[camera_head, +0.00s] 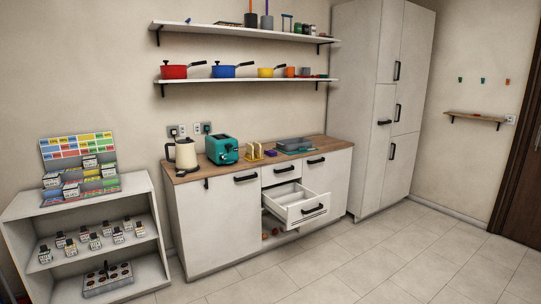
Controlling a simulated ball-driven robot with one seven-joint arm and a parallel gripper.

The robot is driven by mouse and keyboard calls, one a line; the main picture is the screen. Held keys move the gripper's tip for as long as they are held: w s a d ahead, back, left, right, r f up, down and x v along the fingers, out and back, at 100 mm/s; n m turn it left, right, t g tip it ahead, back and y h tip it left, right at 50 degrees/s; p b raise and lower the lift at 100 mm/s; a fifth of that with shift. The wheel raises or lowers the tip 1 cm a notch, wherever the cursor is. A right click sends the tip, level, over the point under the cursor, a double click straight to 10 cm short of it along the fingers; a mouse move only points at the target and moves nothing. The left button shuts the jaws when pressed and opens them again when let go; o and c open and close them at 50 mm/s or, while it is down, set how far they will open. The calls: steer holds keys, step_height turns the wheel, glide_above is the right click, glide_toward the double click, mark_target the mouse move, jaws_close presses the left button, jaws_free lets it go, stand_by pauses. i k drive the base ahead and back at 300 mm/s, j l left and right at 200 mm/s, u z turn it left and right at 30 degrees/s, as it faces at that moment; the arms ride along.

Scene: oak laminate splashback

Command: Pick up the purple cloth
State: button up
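A small purple item (270,153) lies on the wooden countertop (190,176), just right of a yellow rack-like object. It is the only purple thing I can make out there, and it is too small to tell whether it is cloth. My gripper is not in view.
A drawer (302,208) stands pulled out below the counter. A teal toaster (222,149), a cream kettle (186,154), the yellow rack (253,151) and a grey tray-like object (294,144) stand on the counter. A white shelf unit (146,216) is at left. The tiled floor is clear.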

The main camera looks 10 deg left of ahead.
mark_target(270, 153)
steer(key=i, duration=1.1)
steer(key=i+u, duration=0.1)
steer(key=i, duration=0.95)
steer(key=i+l, duration=0.1)
steer(key=i, duration=1)
steer(key=i+l+u, duration=0.1)
steer(key=i+u, duration=0.3)
steer(key=i+l+u, duration=0.2)
steer(key=i+u, duration=0.2)
steer(key=i+l+u, duration=0.8)
steer(key=k+j, duration=0.1)
